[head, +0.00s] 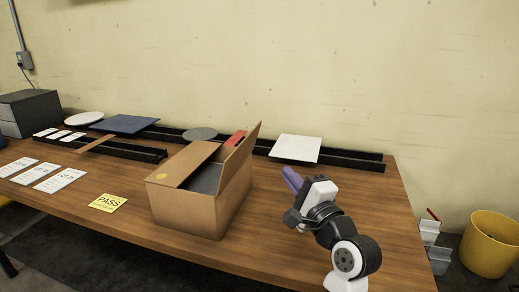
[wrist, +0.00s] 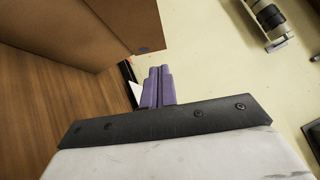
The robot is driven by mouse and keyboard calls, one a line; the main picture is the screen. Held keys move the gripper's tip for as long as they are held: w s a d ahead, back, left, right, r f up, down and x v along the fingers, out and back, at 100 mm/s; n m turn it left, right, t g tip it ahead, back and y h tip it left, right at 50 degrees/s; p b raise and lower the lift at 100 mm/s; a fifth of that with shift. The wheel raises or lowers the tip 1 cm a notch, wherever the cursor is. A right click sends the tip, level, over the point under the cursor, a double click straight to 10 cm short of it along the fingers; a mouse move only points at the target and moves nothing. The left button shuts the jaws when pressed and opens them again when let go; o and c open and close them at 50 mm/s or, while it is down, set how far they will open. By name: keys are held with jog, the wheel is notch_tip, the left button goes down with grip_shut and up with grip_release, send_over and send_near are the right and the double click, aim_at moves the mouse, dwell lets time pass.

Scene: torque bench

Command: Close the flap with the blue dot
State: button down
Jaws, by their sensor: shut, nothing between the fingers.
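An open cardboard box (head: 190,209) stands on the wooden table. Its left flap with a yellow dot (head: 161,176) lies nearly flat over part of the opening. Its right flap (head: 241,152) stands up steeply, leaning outward. In the wrist view a cardboard flap (wrist: 115,25) fills the upper left, with a blue dot (wrist: 144,49) near its edge; the dot is hidden in the head view. My gripper (head: 288,174) is to the right of the box, its purple fingers together and empty. The fingers also show in the wrist view (wrist: 158,75), close to the flap's dotted edge; contact cannot be told.
Black rails (head: 345,159) run along the back, with a white square plate (head: 296,149), a grey disc (head: 200,134) and a blue plate (head: 124,124). A yellow PASS card (head: 108,203) lies left of the box. The table right of the box is clear apart from my arm.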

jog(key=p, duration=0.3)
send_near(249, 137)
jog(key=w+a, duration=0.1)
jog(key=w, duration=0.4)
jog(key=shift+w+a+r, duration=0.15)
jog(key=shift+a+r, duration=0.3)
jog(key=shift+a, duration=0.25)
jog(key=shift+r+p, duration=0.1)
jog(key=shift+p, duration=0.2)
